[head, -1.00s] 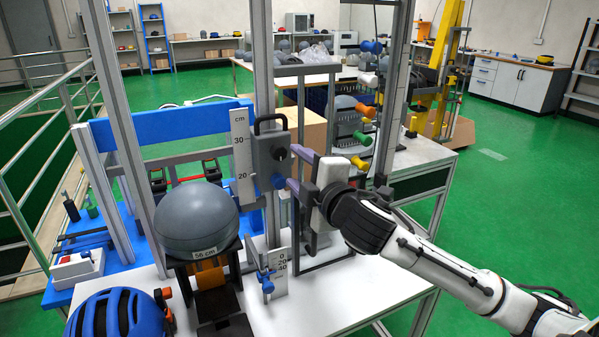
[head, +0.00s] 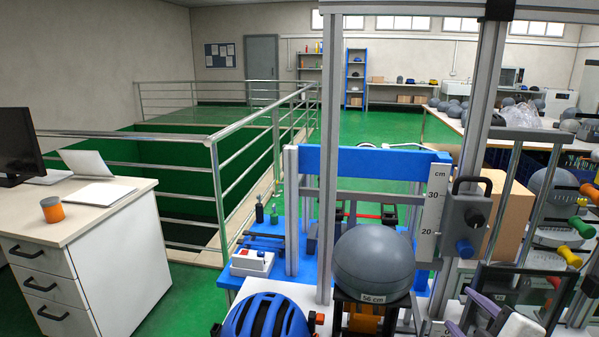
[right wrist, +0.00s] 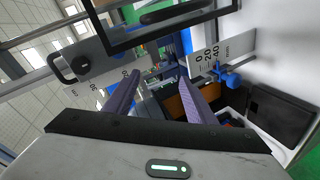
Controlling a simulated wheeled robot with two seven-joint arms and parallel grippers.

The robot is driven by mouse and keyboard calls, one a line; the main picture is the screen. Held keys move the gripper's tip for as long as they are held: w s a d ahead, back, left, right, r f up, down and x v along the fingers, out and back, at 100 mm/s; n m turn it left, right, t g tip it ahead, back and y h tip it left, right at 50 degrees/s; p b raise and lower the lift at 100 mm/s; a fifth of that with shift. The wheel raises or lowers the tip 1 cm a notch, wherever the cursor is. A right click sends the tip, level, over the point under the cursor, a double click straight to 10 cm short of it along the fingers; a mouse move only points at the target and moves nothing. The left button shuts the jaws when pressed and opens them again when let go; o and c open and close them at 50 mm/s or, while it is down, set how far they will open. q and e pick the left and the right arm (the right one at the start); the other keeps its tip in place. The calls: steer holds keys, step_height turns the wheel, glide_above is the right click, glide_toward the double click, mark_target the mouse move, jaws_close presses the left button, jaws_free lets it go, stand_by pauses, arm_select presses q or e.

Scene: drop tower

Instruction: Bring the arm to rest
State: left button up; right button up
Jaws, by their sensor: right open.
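My right gripper (head: 468,312) is at the lower right of the head view, with its two purple fingers apart and nothing between them. It is below the grey carriage (head: 466,222) with the blue knob, and apart from it. In the right wrist view the open fingers (right wrist: 160,82) point toward the tower, with the carriage (right wrist: 88,62) at upper left and the small scale plate (right wrist: 222,52) at upper right. The grey headform (head: 374,262), marked 56 cm, sits on its black stand. The blue helmet (head: 265,316) is at the bottom edge, partly cut off. My left gripper is not in view.
Tower posts (head: 328,150) and the tall scale (head: 432,212) stand close to the right gripper. A white control box (head: 252,262) sits on the blue base. A desk (head: 95,215) is at left, with railings (head: 215,190) behind. Green floor is clear between desk and tower.

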steer(key=s+a+f+m+g+y, duration=0.15)
steer(key=s+a+f, duration=0.3)
steer(key=f, duration=0.45)
steer(key=s+a+f+m+g+y, duration=0.1)
steer(key=s+a+f+m+g, duration=0.15)
steer(key=s+f, duration=0.45)
steer(key=s+a+f+m+g+y, duration=0.1)
steer(key=s+a+f+m, duration=0.4)
steer(key=s+a+f, duration=0.4)
steer(key=s+f, duration=0.3)
steer(key=f, duration=0.1)
steer(key=shift+s+a+y, duration=0.3)
steer(key=shift+a+y, duration=0.05)
steer(key=shift+a, duration=0.05)
